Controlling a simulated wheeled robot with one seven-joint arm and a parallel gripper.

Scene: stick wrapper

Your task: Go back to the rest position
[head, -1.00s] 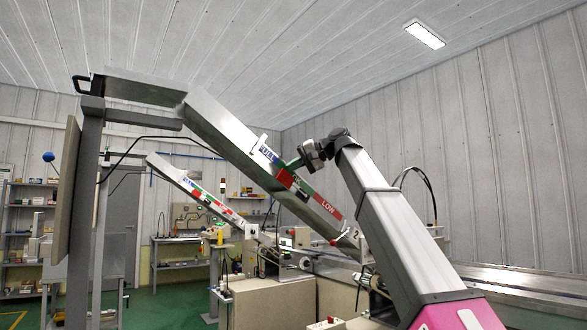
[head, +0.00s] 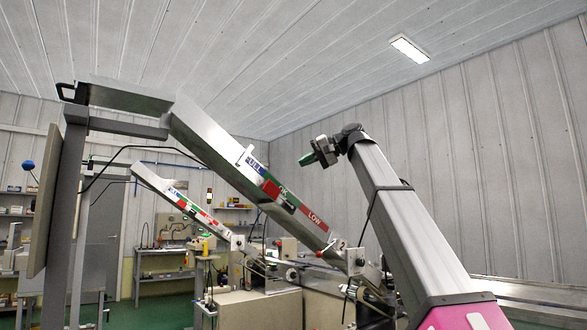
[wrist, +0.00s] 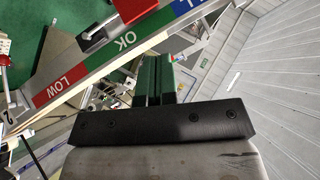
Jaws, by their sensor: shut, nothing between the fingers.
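My gripper (head: 308,158) shows in the head view at the end of my raised arm, just right of the near inclined chute. Its green fingers are shut and hold nothing. In the wrist view the green fingers (wrist: 157,78) lie together in front of the black gripper mount. A gap shows between the gripper and the near chute (head: 212,135) in the head view. The chute carries a blue, green and red level strip marked OK and LOW, which fills the upper left of the wrist view (wrist: 118,45).
A second inclined chute (head: 165,192) stands farther left. Machine cabinets (head: 257,306) stand below the chutes. A grey post with a panel (head: 45,205) stands at the left. A workbench (head: 165,250) is at the back. The space above and right of my arm is open up to the wall.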

